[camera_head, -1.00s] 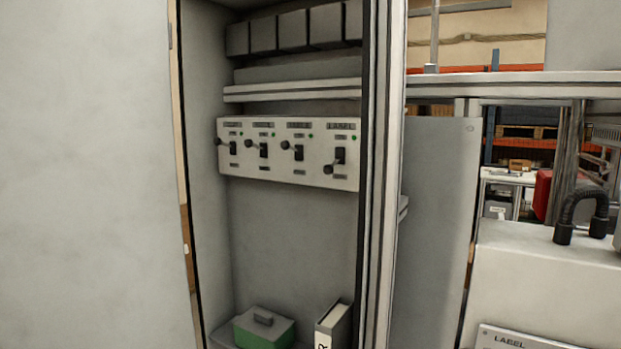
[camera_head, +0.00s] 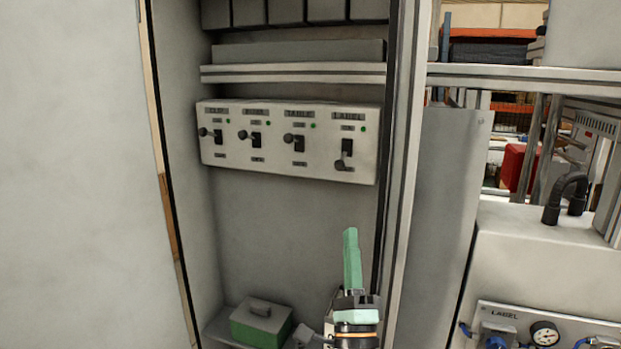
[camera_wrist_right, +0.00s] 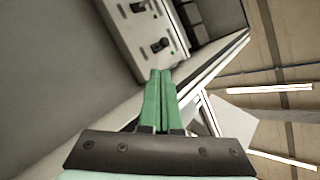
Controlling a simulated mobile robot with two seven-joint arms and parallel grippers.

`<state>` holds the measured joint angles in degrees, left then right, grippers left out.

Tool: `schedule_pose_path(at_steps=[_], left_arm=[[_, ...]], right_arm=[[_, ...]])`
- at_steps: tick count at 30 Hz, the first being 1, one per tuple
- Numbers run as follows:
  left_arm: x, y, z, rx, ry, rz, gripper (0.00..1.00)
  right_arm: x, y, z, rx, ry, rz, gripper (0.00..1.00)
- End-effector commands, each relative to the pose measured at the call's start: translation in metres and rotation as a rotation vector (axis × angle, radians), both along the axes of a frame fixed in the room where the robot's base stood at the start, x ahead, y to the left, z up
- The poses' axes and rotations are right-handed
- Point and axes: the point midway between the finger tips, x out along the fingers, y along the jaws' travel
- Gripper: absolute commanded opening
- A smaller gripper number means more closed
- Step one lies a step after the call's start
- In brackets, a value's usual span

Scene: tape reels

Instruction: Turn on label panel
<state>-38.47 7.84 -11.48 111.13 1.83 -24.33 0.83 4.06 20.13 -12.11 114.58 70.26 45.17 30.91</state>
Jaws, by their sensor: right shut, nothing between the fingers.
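The switch panel (camera_head: 285,168) is a white strip with several lever switches on the back wall of an open cabinet. The LABEL switch (camera_head: 344,160) is the rightmost one, and its knob points down. The other levers sit higher, with knobs out to the left. My right gripper (camera_head: 350,235) has green fingers pressed together, empty, below the LABEL switch and apart from it. In the right wrist view the shut fingers (camera_wrist_right: 160,75) point toward the panel (camera_wrist_right: 125,40), with a dark switch knob (camera_wrist_right: 159,45) just beyond the tips. My left gripper is not in view.
The cabinet's right frame (camera_head: 404,150) stands close right of my gripper. A shelf (camera_head: 290,72) is above the panel. A green box (camera_head: 261,325) sits at the cabinet bottom. A machine with a gauge (camera_head: 544,333) stands at right.

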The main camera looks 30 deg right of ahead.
Motion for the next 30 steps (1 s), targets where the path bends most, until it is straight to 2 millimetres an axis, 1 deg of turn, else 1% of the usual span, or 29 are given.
schedule_pose_path(at_steps=[1, 5, 14, 17, 20, 23, 30], left_arm=[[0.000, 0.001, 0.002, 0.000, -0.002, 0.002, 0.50], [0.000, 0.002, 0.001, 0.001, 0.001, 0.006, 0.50], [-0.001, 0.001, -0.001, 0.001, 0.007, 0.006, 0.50], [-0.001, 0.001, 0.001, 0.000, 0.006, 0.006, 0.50], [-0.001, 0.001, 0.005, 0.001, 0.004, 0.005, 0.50], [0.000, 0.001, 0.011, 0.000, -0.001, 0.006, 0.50], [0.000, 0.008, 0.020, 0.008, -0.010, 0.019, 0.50]], right_arm=[[-0.001, -0.006, 0.006, 0.028, -0.020, -0.003, 0.00], [-0.002, -0.013, 0.011, 0.068, -0.044, -0.007, 0.00], [-0.002, -0.014, 0.011, 0.071, -0.044, -0.006, 0.00], [0.000, -0.015, 0.014, 0.069, -0.045, -0.007, 0.00], [0.006, -0.019, 0.022, 0.067, -0.046, -0.009, 0.00], [0.015, -0.025, 0.036, 0.066, -0.048, -0.008, 0.00], [0.041, -0.042, 0.067, 0.067, -0.046, -0.009, 0.00]])
